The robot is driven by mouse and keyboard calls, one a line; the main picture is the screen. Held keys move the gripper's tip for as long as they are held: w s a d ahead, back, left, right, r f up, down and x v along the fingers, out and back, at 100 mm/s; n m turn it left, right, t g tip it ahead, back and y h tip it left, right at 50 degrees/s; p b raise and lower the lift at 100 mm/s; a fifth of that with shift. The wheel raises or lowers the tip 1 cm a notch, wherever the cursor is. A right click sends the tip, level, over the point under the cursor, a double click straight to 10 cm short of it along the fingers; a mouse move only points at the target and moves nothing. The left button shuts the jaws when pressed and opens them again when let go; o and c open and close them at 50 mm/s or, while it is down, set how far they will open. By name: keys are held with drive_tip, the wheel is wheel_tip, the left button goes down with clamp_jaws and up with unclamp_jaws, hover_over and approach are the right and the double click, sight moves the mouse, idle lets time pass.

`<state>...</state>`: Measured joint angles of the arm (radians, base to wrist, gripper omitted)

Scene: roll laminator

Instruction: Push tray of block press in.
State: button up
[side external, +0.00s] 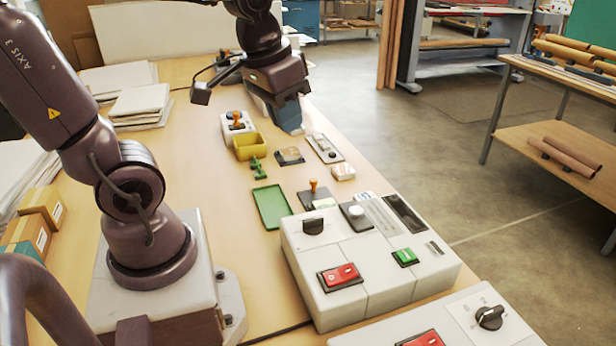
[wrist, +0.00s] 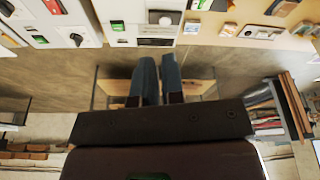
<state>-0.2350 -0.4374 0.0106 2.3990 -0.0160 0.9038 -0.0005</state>
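A small white press-like unit (side external: 232,124) with an orange-handled part on top stands on the bench, in the side view. A yellow open tray (side external: 250,147) sits at its near side; I cannot tell how far it is drawn out or whether it belongs to the unit. My gripper (side external: 288,125) is to the right of both, with its blue fingers pointing down near the bench's right edge. In the wrist view my fingers (wrist: 159,62) are close together, apparently shut, with nothing seen between them. The tray cannot be made out in the wrist view.
A green flat tray (side external: 271,207), a green stamp-like piece (side external: 258,168) and a white remote-like box (side external: 324,147) lie nearby. A large white control console (side external: 370,262) with red and green switches stands nearer. Bare bench (side external: 205,165) lies left of the yellow tray.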

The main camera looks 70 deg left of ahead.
drive_tip(key=w+a+f+n, duration=0.1)
drive_tip(key=w+a+n, duration=0.1)
drive_tip(key=a, duration=0.2)
drive_tip(key=w+a+f+n+g+h, duration=0.1)
drive_tip(key=w+a+f+n, duration=0.1)
drive_tip(key=a, duration=0.2)
drive_tip(key=w+a+f+n+g, duration=0.1)
drive_tip(key=w+a+f+n, duration=0.1)
drive_tip(key=a, duration=0.2)
drive_tip(key=shift+a+f+n+h, duration=0.25)
drive_tip(key=shift+a+n+h, duration=0.05)
drive_tip(key=shift+a, duration=0.1)
clamp_jaws()
drive_tip(key=w+a+f+n+h, duration=0.1)
drive_tip(key=a+f+n+h, duration=0.1)
drive_tip(key=a+f+n, duration=0.65)
drive_tip(key=w+a+f+n+h, duration=0.15)
drive_tip(key=a+f+n, duration=0.4)
drive_tip(key=a, duration=0.65)
drive_tip(key=shift+t+y, duration=0.25)
drive_tip(key=shift+t, duration=0.15)
drive_tip(key=x, duration=0.8)
drive_tip(key=shift+d+f, duration=0.15)
drive_tip(key=shift+d, duration=0.05)
drive_tip(key=d, duration=0.1)
drive_tip(key=w+d, duration=0.1)
drive_tip(key=shift+w+d+f, duration=0.25)
drive_tip(key=shift+d+f, duration=0.15)
drive_tip(key=shift+w+d, duration=0.25)
drive_tip(key=shift+d, duration=0.25)
